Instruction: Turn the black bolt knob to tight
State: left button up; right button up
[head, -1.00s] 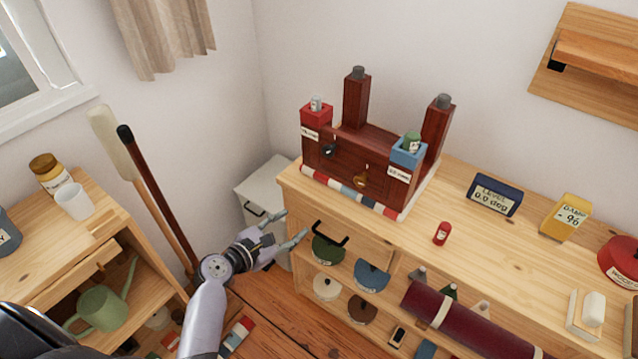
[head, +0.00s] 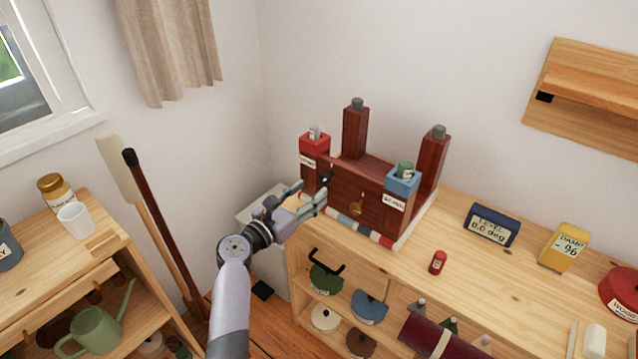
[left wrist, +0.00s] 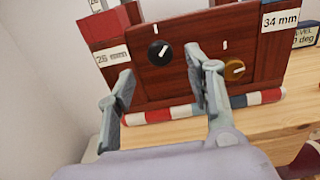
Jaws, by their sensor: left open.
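The black bolt knob (left wrist: 160,53) sits on the front of a dark red timber frame, at its left side, with a white pointer line and a white mark above it. It also shows in the head view (head: 325,178), close to my fingertips. My left gripper (head: 308,192) is open, its fingers toward the frame's front. In the left wrist view its two fingers (left wrist: 160,75) stand apart, one on each side below the knob, apparently not gripping it. A brass knob (left wrist: 234,70) is to the right on the same panel. My right gripper is not in view.
A small red bottle (head: 437,262) and a level display (head: 491,225) are to the right.

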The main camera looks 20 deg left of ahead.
aim_at(323, 181)
pick_arm(q)
jog(key=shift+x, duration=2.35)
grip_shut()
